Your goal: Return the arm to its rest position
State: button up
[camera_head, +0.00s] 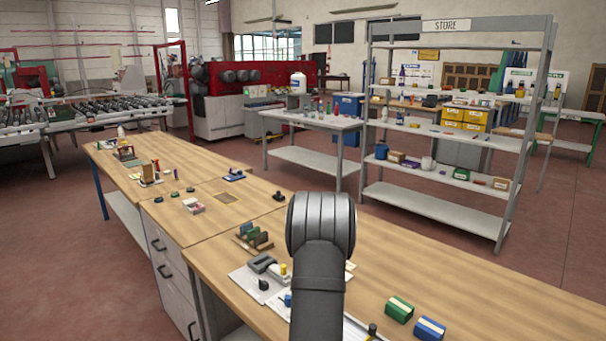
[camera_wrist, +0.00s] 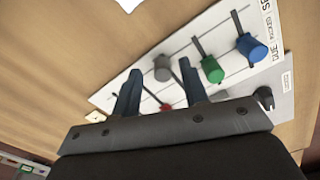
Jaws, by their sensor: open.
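A red piece (camera_wrist: 165,107) is partly seen between the fingers. In the head view my arm rises over the wooden bench and hides part of the board (camera_head: 245,280); the gripper itself is not visible there.
The wooden bench (camera_head: 460,290) carries a green box (camera_head: 399,309) and a blue box (camera_head: 430,328) to the right of my arm. A rack of coloured pieces (camera_head: 254,238) and a grey clamp-like tool (camera_head: 268,265) are to its left. The store shelf (camera_head: 440,207) stands behind.

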jog(key=shift+f, duration=0.55)
jog(key=shift+w+a, duration=0.25)
